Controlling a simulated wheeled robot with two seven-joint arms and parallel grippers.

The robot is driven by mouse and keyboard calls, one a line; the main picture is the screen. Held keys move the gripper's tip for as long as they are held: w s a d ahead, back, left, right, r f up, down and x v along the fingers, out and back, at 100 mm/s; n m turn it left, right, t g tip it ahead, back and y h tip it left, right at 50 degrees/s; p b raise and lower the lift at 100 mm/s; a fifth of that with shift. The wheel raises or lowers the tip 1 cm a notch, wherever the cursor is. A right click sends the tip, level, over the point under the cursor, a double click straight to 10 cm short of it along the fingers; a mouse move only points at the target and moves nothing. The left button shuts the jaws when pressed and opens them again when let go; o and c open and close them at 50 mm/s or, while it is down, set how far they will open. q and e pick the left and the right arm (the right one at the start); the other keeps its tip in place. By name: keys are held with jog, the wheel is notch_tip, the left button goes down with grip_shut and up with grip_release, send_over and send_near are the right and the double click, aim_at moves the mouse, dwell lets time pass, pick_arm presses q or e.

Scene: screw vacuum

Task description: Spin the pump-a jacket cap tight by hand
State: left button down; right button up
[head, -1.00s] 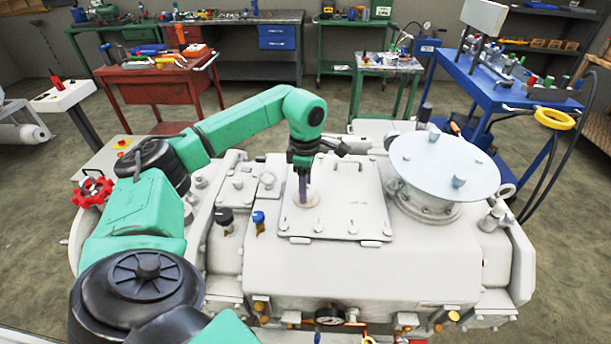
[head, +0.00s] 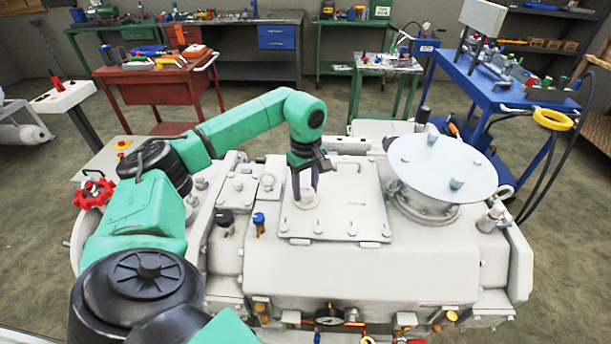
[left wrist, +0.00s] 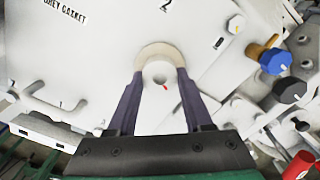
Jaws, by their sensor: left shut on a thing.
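The jacket cap (head: 307,203) is a small pale round cap on the flat cover plate (head: 350,215) of the grey pump. My left gripper (head: 305,193) points down from above. In the left wrist view its two dark fingers (left wrist: 159,84) are closed on opposite sides of the cap. Whether the cap is fully seated cannot be told. My right gripper is not in view.
A blue knob (head: 258,222) and a black knob (head: 225,218) stand left of the plate. A wide pale disc (head: 443,165) rises at right. A red handwheel (head: 93,193) is at far left. The plate's right side is clear.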

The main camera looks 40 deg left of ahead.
aim_at(306, 189)
pick_arm(q)
jog(key=shift+w+r, duration=0.2)
jog(key=shift+r, duration=0.05)
dwell(0.3)
jog(key=shift+c, duration=2.1)
grip_release()
jog(key=shift+o, duration=0.6)
jog(key=shift+s+f, duration=0.1)
jog(key=shift+f, duration=0.05)
notch_tip(306, 189, up, 8)
jog(key=shift+r+b, duration=0.1)
jog(key=shift+b, duration=0.35)
notch_tip(306, 189, up, 6)
jog(key=p, duration=0.2)
jog(key=shift+r, duration=0.2)
